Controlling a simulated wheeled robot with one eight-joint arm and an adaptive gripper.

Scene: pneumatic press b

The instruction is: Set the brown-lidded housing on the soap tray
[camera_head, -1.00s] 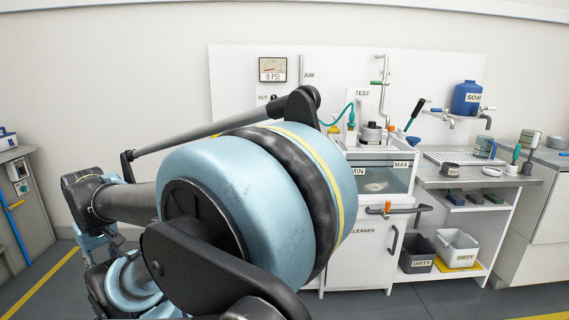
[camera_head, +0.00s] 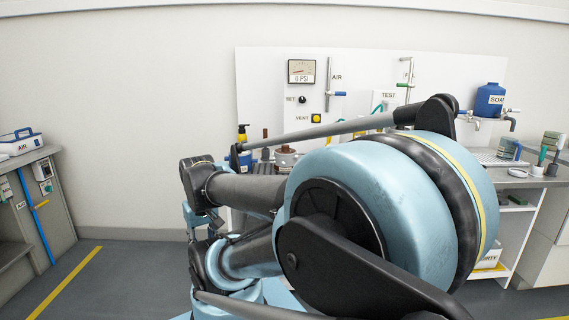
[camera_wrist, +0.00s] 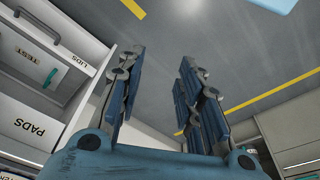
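A small round pot with a brown top (camera_head: 285,155) shows in the head view behind my arm; it looks like the brown-lidded housing, and its lower part is hidden. The soap tray cannot be made out with certainty; my arm covers most of the bench there. A pump bottle with a yellow collar (camera_head: 242,136) stands left of the pot. My gripper (camera_wrist: 160,65) shows in the wrist view with its two blue fingers apart and nothing between them. It points at open floor, away from the pot. The gripper is not visible in the head view.
A blue soap tank (camera_head: 489,100) hangs at the right by taps. The right counter holds a pale ribbed rack (camera_head: 492,158) and brushes. A grey side bench (camera_head: 40,195) stands left. The wrist view shows a PADS drawer (camera_wrist: 30,120) beside open grey floor (camera_wrist: 215,60).

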